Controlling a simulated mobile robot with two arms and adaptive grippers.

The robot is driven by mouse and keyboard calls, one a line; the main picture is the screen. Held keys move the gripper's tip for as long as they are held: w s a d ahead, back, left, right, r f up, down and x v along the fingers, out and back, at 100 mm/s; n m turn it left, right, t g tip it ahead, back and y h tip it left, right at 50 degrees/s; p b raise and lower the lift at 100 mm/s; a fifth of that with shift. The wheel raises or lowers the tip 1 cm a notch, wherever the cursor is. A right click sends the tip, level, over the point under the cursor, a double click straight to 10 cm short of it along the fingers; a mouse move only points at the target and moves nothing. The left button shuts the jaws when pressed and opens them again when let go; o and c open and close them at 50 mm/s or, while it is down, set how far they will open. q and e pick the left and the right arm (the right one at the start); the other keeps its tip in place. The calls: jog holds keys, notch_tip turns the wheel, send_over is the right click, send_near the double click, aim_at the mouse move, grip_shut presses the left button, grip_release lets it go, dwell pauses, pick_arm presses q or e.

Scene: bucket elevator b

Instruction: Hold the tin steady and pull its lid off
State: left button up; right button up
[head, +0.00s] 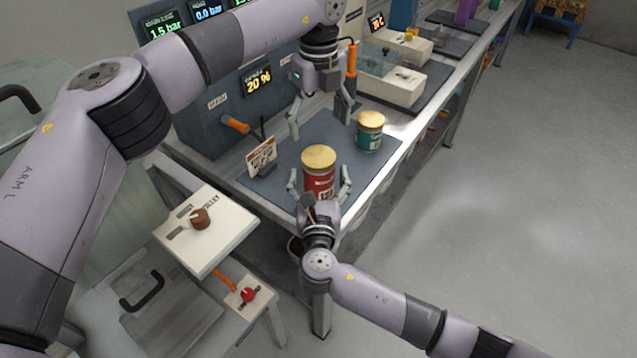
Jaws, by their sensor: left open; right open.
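A red tin (318,184) with a gold lid (318,157) stands upright on the dark mat near the bench's front edge. The lid sits on top of it. My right gripper (320,185) is open, with one finger on each side of the red tin; I cannot tell whether they touch it. My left gripper (320,125) is open and empty, above and behind the tin, pointing down. A green tin (369,133) with a gold lid (371,119) stands to the right and farther back.
A small sign card (262,157) stands left of the red tin. A grey panel with displays and an orange handle (235,124) rises behind. White devices (392,82) stand farther right. A white box with a brown knob (200,218) is at the lower left. The floor at right is clear.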

jog(key=shift+w, duration=1)
jog(key=shift+c, duration=0.5)
